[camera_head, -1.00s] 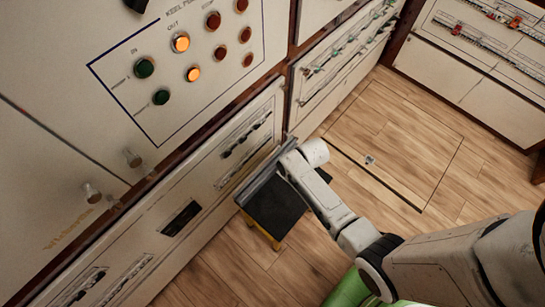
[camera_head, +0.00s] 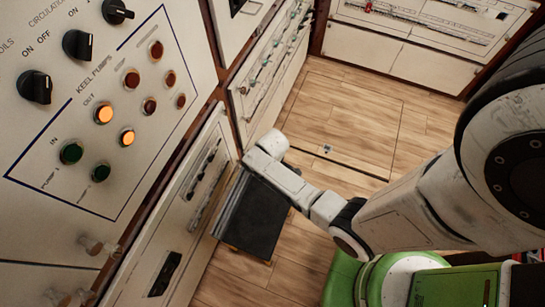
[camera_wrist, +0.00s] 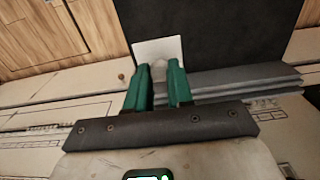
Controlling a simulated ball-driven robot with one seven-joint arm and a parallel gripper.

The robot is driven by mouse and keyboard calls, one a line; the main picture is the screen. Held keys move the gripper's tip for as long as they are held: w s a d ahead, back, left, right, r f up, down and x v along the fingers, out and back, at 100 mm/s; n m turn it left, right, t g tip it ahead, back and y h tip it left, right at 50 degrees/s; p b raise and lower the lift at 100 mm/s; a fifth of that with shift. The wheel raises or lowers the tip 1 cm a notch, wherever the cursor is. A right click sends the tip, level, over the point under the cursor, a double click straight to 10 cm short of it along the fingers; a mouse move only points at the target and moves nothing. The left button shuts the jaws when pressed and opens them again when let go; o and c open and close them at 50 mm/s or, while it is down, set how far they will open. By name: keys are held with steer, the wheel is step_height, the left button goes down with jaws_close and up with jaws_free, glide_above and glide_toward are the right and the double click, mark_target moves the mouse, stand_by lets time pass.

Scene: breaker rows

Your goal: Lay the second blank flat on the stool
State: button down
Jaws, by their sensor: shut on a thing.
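The stool's dark square top (camera_head: 258,218) stands beside the cabinet in the head view, with grey strips (camera_head: 229,203) along its cabinet side. In the wrist view the dark top (camera_wrist: 240,30) is at the upper right, and the layered grey strips (camera_wrist: 235,83) lie right of the fingers. My gripper (camera_wrist: 160,72) has its green fingers shut on a small pale flat blank (camera_wrist: 158,49). The blank shows just beyond the fingertips, against the edge of the dark top. I cannot tell whether it touches the stool. The head view hides the fingers and blank behind my wrist.
The cabinet front (camera_head: 175,225) rises close to the stool's left side, with a breaker panel (camera_head: 270,75) farther back. Wooden floor (camera_head: 335,115) is open beyond and right of the stool. Another cabinet (camera_head: 400,50) stands at the back.

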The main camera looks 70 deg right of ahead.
steer(key=shift+f+b, duration=3.2)
steer(key=shift+f, duration=0.95)
steer(key=shift+f+b, duration=0.6)
steer(key=shift+f, duration=0.1)
steer(key=c, duration=0.9)
jaws_free()
steer(key=shift+r, duration=0.1)
step_height(320, 180, up, 11)
steer(key=shift+f+p, duration=0.15)
steer(key=shift+p, duration=0.75)
steer(key=s+a+r, duration=0.1)
steer(key=r, duration=0.1)
steer(key=a+r, duration=0.2)
steer(key=s+a+r, duration=0.1)
steer(key=a+r, duration=0.1)
steer(key=shift+s+a+r, duration=0.25)
steer(key=shift+s+r, duration=0.05)
steer(key=shift+s, duration=0.05)
steer(key=shift+m+t, duration=0.5)
steer(key=s+a+r, duration=0.1)
steer(key=r, duration=0.2)
steer(key=s+a+r, duration=0.1)
steer(key=s+r, duration=0.1)
steer(key=r, duration=0.1)
steer(key=s+a+r, duration=0.2)
steer(key=r, duration=0.1)
steer(key=shift+c, duration=0.3)
